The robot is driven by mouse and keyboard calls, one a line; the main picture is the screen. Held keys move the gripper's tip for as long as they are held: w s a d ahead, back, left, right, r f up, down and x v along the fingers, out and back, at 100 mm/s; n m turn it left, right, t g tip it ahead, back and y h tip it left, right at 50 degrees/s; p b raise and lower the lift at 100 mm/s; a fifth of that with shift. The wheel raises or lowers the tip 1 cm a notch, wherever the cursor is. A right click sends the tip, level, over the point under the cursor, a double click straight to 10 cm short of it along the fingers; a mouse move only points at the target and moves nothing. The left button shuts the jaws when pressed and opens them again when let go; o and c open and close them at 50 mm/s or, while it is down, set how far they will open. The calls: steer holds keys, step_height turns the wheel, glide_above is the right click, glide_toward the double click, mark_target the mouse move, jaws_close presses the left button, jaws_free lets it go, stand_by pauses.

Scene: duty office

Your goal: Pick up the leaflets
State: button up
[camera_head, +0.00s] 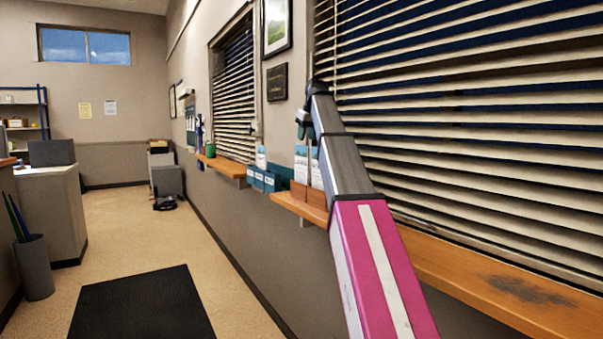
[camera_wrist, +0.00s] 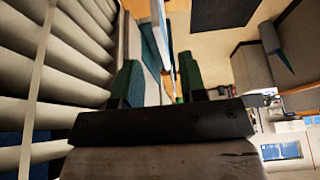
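White-and-blue leaflets (camera_head: 300,163) stand upright in a brown holder (camera_head: 299,190) on the wooden ledge below the blinds. My gripper (camera_head: 303,131) is just above them, at the far end of my arm, which covers part of the holder. In the wrist view my gripper (camera_wrist: 158,75) has its two dark green fingers spread apart. A thin white-and-blue leaflet edge (camera_wrist: 161,25) shows ahead, in line with the gap between the fingers. I cannot tell whether it reaches between them, and no grip on it shows.
Teal holders (camera_head: 264,181) with another leaflet (camera_head: 261,158) stand left of the brown holder. The blinds (camera_head: 470,120) are close to my arm on the right. A dark mat (camera_head: 142,305) and a bin (camera_head: 35,268) are on the left; the aisle floor is otherwise mostly open.

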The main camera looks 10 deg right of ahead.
mark_target(303, 148)
steer(key=shift+x, duration=3)
steer(key=shift+a, duration=0.1)
jaws_close()
